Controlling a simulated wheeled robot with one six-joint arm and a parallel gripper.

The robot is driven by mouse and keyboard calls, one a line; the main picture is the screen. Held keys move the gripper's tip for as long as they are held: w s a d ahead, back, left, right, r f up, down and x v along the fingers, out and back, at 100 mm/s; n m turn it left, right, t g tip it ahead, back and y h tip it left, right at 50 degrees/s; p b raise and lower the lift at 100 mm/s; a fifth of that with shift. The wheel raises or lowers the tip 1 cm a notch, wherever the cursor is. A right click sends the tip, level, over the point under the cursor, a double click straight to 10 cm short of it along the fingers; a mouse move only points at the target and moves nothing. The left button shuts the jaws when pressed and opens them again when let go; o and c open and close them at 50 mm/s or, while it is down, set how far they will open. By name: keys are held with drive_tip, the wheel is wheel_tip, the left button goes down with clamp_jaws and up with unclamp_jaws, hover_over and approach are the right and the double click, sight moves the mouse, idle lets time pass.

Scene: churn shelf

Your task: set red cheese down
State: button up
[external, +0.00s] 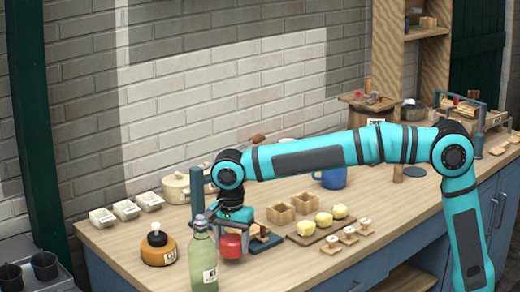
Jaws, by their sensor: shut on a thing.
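The red cheese (231,246) is a small, rounded red block under my wrist at the front left of the wooden counter. My gripper (233,232) points down and is shut on it. The fingers are small and partly hidden in this view. I cannot tell whether the underside of the cheese touches the counter or hangs just above it.
A green bottle (203,262) stands close in front, left of the cheese. An orange-brown jar (158,248) is further left. A blue-grey stand (268,243) is just right. Yellow balls on a board (304,238) and wooden boxes (281,214) lie beyond.

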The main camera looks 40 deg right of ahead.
sight(231, 238)
drive_tip(key=shift+f, duration=1.15)
drive_tip(key=o, duration=1.1)
drive_tip(key=shift+f, duration=0.15)
wheel_tip(231, 238, up, 12)
drive_tip(key=shift+r, duration=0.15)
